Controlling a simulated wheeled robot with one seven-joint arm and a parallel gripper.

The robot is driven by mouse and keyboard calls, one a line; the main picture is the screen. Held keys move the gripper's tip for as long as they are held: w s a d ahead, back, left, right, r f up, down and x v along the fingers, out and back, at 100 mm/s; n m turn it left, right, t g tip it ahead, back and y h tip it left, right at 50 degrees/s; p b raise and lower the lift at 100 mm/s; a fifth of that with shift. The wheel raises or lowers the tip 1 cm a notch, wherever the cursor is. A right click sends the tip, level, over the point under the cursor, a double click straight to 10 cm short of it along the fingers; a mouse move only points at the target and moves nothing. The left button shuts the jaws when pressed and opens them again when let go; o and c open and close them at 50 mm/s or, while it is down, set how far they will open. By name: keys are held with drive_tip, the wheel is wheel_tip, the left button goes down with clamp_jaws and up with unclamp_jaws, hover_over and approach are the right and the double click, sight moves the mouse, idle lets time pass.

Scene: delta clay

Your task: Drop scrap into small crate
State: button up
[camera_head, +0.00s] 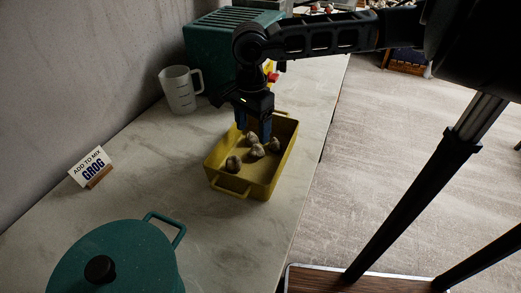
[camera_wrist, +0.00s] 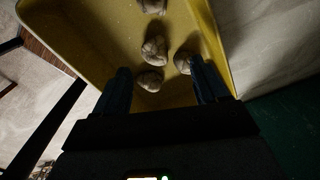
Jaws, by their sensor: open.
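The small crate is a yellow open bin (camera_head: 212,177) with end handles, on the counter in the head view. Its yellow wall also shows in the wrist view (camera_wrist: 75,38). Several lumpy grey-beige scraps (camera_head: 233,164) lie on its floor; in the wrist view one scrap (camera_wrist: 154,48) lies ahead of my fingers and another (camera_wrist: 150,80) lies between them. My gripper (camera_head: 254,132) points down over the far part of the crate. In the wrist view its two blue fingers (camera_wrist: 163,88) are apart, with no scrap clamped. The right finger is close to a scrap (camera_wrist: 183,62); whether they touch I cannot tell.
A sign reading "ADD TO MIX GROG" (camera_head: 90,167) stands at left. A teal lidded pot (camera_head: 130,255) is in front. The counter between is clear.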

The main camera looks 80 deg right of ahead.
wheel_tip(320, 180, up, 7)
drive_tip(key=shift+b, duration=0.35)
drive_tip(key=shift+s, duration=0.1)
idle(0.4)
